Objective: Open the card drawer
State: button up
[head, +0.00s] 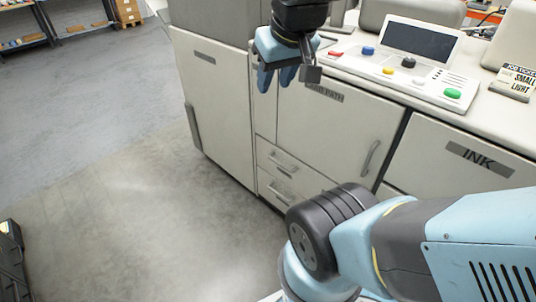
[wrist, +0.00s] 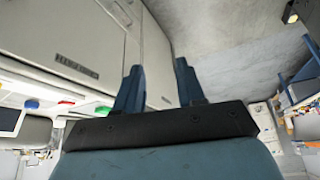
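Two small pale drawers, an upper one (head: 283,163) and a lower one (head: 282,190), sit one above the other below the CARD PATH door (head: 330,130) in the head view. Both look shut, with light bar handles. Their small labels cannot be read, so I cannot tell which is the card drawer. My gripper (head: 275,84) hangs in front of the machine near the top left of that door, above the drawers. In the wrist view its two blue fingers (wrist: 157,67) stand apart with nothing between them. The CARD PATH door (wrist: 50,30) also shows there.
A tall cabinet panel (head: 212,110) stands left of the drawers, and the INK door (head: 460,170) is to the right. A control panel (head: 405,65) with coloured buttons and a JOB TICKET sign (head: 514,82) are on top. The floor (head: 130,200) in front is clear.

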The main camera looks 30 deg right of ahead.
jog(key=w+d+f+n+g+h, duration=0.2)
jog(key=w+f+n+g+h, duration=0.15)
jog(key=w+f+n, duration=0.65)
jog(key=w+d+f+n+g+h, duration=0.3)
jog(key=w+f+n+h, duration=0.15)
jog(key=w+f, duration=0.85)
jog(key=n+t+h, duration=0.7)
jog(key=n, duration=1.8)
send_near(277, 161)
jog(key=shift+g, duration=0.25)
jog(key=x, duration=1)
jog(key=shift+w+f, duration=0.2)
jog(key=shift+f, duration=0.15)
jog(key=shift+a, duration=0.1)
jog(key=shift+c, duration=0.5)
grip_shut()
jog(key=shift+f, duration=0.1)
